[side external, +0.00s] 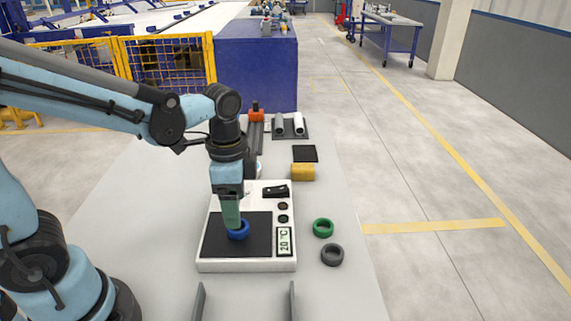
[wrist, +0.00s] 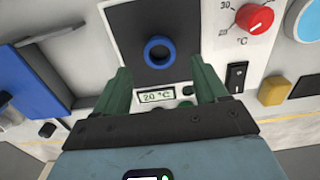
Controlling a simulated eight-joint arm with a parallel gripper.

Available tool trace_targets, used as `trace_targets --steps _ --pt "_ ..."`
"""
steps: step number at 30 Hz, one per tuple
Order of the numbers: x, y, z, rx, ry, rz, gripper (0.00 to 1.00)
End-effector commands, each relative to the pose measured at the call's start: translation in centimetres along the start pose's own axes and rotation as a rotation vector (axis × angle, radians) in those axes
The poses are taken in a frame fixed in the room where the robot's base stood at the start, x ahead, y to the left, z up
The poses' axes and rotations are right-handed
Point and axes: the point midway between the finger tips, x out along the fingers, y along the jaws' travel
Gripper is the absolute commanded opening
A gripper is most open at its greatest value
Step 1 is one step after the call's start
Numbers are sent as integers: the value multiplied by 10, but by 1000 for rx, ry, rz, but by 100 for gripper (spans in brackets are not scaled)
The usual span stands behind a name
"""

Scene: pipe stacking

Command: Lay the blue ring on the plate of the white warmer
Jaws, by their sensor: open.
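The white warmer (side external: 207,262) stands on the grey table, with a black square plate (side external: 215,246) on its left part. The blue ring (side external: 241,234) lies flat on this plate, right of the plate's middle in the side view. In the wrist view the ring (wrist: 150,42) lies on the black plate (wrist: 126,18). My gripper (side external: 231,226) points down over the plate, close to the ring, and its lower end partly hides it. In the wrist view the two green fingers of my gripper (wrist: 160,78) are spread wide, with nothing between them. The ring shows beyond the fingertips.
A green ring (side external: 323,228) and a dark grey ring (side external: 332,255) lie on the table right of the warmer. A yellow block (side external: 303,173), a black pad (side external: 304,153) and pale pipes (side external: 298,123) are farther back. The warmer's display (wrist: 157,96) reads 20 °C.

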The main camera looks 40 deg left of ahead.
Motion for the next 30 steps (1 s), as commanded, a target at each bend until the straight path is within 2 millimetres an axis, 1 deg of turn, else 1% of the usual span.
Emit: trace_targets --steps 1,9,12,16,20,23,26,30 --pt "-7 0 0 0 0 0 72" --pt "-44 1 1 0 0 0 72" --pt "-56 0 0 0 0 0 72" --pt "-66 0 0 0 0 0 72" --pt "-71 0 1 -10 6 -5 72" --pt "-69 0 5 -72 45 -35 72" --pt "-64 -2 10 -204 133 -94 72" --pt "-54 -6 18 -436 304 -177 72"
